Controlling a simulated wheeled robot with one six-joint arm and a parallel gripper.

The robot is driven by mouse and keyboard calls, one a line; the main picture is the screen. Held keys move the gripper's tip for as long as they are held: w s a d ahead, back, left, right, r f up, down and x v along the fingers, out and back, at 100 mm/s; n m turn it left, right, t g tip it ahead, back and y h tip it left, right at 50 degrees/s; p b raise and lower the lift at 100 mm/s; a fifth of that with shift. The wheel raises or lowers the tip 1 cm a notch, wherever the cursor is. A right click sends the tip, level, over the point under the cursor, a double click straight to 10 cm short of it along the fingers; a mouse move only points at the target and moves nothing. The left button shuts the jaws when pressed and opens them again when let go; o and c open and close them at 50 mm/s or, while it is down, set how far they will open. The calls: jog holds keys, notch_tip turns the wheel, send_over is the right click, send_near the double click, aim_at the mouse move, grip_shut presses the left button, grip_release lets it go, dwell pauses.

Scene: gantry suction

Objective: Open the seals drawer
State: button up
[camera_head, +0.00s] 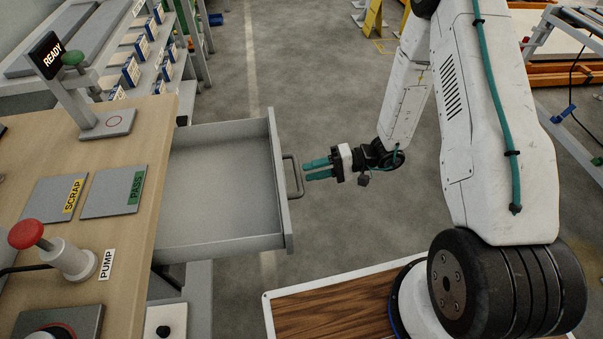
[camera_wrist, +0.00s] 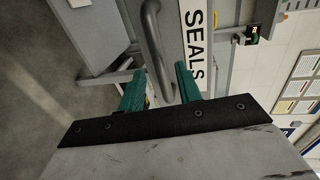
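The seals drawer (camera_head: 225,190) is a grey drawer standing well out from the wooden-topped bench, and its visible inside looks empty. Its grey bar handle (camera_head: 294,177) is on the front face, and shows in the wrist view (camera_wrist: 155,45) beside the white SEALS label (camera_wrist: 194,45). My gripper (camera_head: 306,171) is just to the right of the handle in the head view. Its two teal fingers are parted, with nothing held. In the wrist view my gripper (camera_wrist: 160,80) points at the handle, which lies ahead of the gap between the fingertips. The fingers appear apart from the handle.
A rack of small boxes (camera_head: 140,45) stands behind. Grey floor is open beyond my gripper.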

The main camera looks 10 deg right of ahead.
jog(key=shift+v, duration=1.6)
jog(key=s+d+r+h, duration=0.2)
jog(key=s+r+h, duration=0.3)
jog(key=r, duration=0.6)
jog(key=s+d+r+h, duration=0.3)
jog(key=s+r+h, duration=0.2)
jog(key=s+r, duration=0.5)
jog(key=s+d+r+h, duration=0.2)
jog(key=s+r+h, duration=0.3)
jog(key=r, duration=0.8)
jog(key=s, duration=0.3)
jog(key=shift+d+r+n+h, duration=0.3)
jog(key=shift+n+h, duration=0.1)
